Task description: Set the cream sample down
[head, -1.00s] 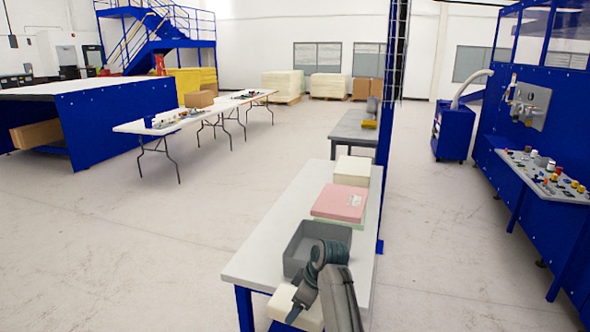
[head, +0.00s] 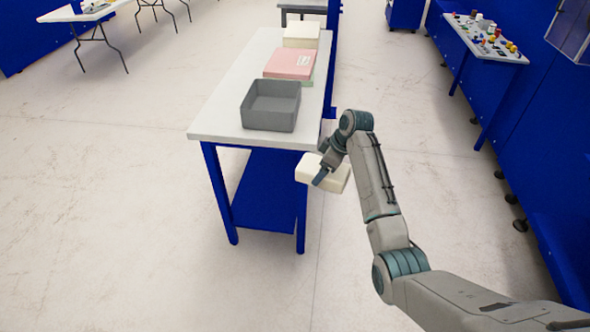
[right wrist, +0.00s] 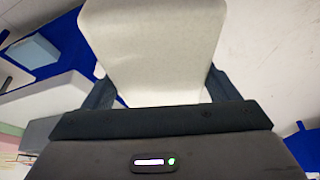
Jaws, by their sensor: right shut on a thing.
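The cream sample (head: 309,170) is a pale foam block held off the table's near right corner, over the floor. My right gripper (head: 322,172) is shut on it. In the right wrist view the cream sample (right wrist: 155,50) fills the upper middle between the two dark fingers of my right gripper (right wrist: 158,92). The white-topped table (head: 215,117) stands to the left of the held sample. My left gripper is in neither view.
A grey open tray (head: 270,106) sits on the table's near end and looks empty. Behind it lie a pink block (head: 289,63) on a green one and another cream block (head: 301,34). A blue control console (head: 490,45) stands at the right. The floor around the table is clear.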

